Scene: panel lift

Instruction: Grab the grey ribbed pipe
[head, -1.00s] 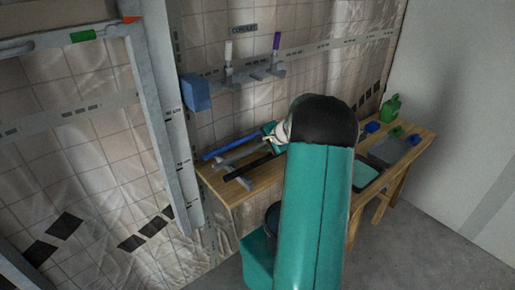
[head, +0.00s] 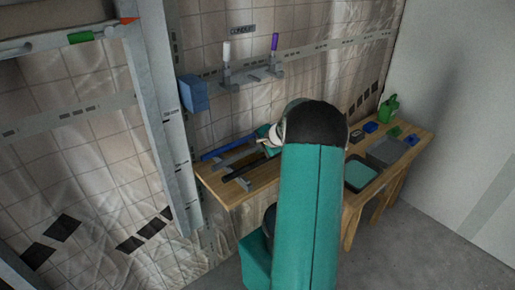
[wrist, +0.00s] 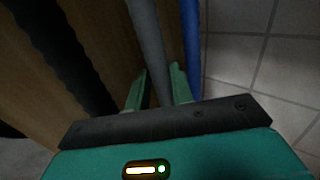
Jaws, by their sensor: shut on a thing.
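The grey ribbed pipe (head: 235,159) lies among other pipes at the left end of the wooden bench. In the wrist view the grey pipe (wrist: 150,45) runs down between the two green fingers of my gripper (wrist: 158,86), which is shut on it. The blue pipe (wrist: 190,45) is just right of the right finger. The black ribbed pipe (wrist: 62,50) lies to the left, apart from the fingers. In the head view my own arm hides most of the gripper and the pipes' right ends.
The wooden bench (head: 216,191) stands against the tiled wall. A grey tray (head: 392,152), a teal-filled tray (head: 361,174) and a green can (head: 389,108) are on its right part. A metal frame (head: 165,130) stands left.

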